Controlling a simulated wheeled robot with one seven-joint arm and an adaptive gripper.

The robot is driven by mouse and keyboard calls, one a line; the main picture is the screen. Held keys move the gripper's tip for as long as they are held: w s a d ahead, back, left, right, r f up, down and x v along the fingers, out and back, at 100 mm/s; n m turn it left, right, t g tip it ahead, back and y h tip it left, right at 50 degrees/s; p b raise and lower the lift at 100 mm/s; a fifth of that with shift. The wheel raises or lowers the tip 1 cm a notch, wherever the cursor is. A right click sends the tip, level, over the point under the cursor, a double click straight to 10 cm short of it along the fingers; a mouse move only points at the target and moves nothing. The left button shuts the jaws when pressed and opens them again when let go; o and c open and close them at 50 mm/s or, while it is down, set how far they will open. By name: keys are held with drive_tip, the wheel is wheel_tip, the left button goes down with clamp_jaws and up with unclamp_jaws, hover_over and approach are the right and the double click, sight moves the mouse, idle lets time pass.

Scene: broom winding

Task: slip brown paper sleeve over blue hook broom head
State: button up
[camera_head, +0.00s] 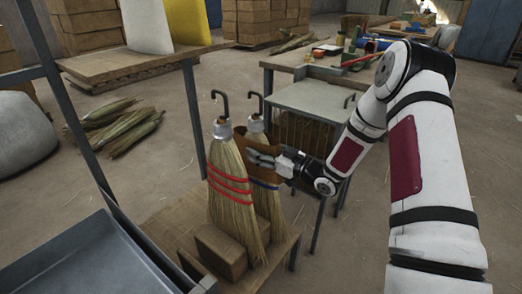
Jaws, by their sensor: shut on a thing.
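The brown paper sleeve (265,145) is at the upper part of the rear broom (268,199), which has a blue band low on its bristles. My gripper (261,160) comes in from the right and is shut on the sleeve. The sleeve covers part of this broom in the view; I cannot tell whether it is around the head or in front of it. The broom's metal cap and dark hook (256,103) rise above the sleeve. The hook does not look clearly blue.
A red-banded broom (229,183) with a dark hook stands just left, close to the sleeve. A wooden block (221,252) sits before it on the low wooden stand (171,228). A bench (311,100) stands behind. Broom bundles (117,124) lie on the floor.

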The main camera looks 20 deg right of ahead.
drive_tip(key=shift+f+b, duration=3.9)
drive_tip(key=shift+f, duration=1.15)
drive_tip(key=shift+f+b, duration=0.7)
drive_tip(key=shift+f, duration=0.1)
drive_tip(key=o, duration=1)
drive_tip(key=v, duration=1.2)
